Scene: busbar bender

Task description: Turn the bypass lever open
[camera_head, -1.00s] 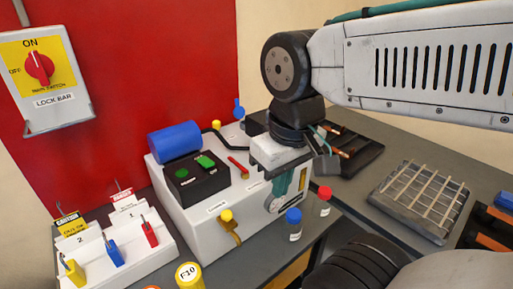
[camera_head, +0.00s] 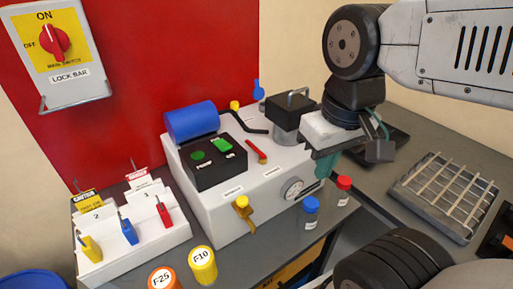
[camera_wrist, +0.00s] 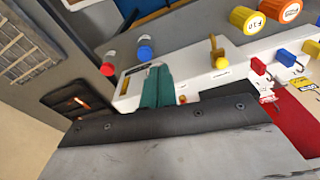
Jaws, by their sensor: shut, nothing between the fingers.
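The white bender unit (camera_head: 215,205) stands on the grey bench. A yellow lever (camera_head: 244,208) hangs on its front face, and a short red lever (camera_head: 256,150) lies on its top. Their labels are too small to read, so I cannot tell which is the bypass lever. The yellow lever also shows in the wrist view (camera_wrist: 218,55). My gripper (camera_head: 325,168) is at the unit's right end, right of the gauge (camera_head: 292,189), apart from both levers. Its teal fingers (camera_wrist: 157,85) are together and empty in the wrist view.
Blue-capped (camera_head: 311,211) and red-capped (camera_head: 342,191) bottles stand close by my gripper. Yellow (camera_head: 202,265) and orange (camera_head: 162,279) pots stand in front of the unit. A padlock rack (camera_head: 125,229) is at left, a wire-grid tray (camera_head: 443,195) at right.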

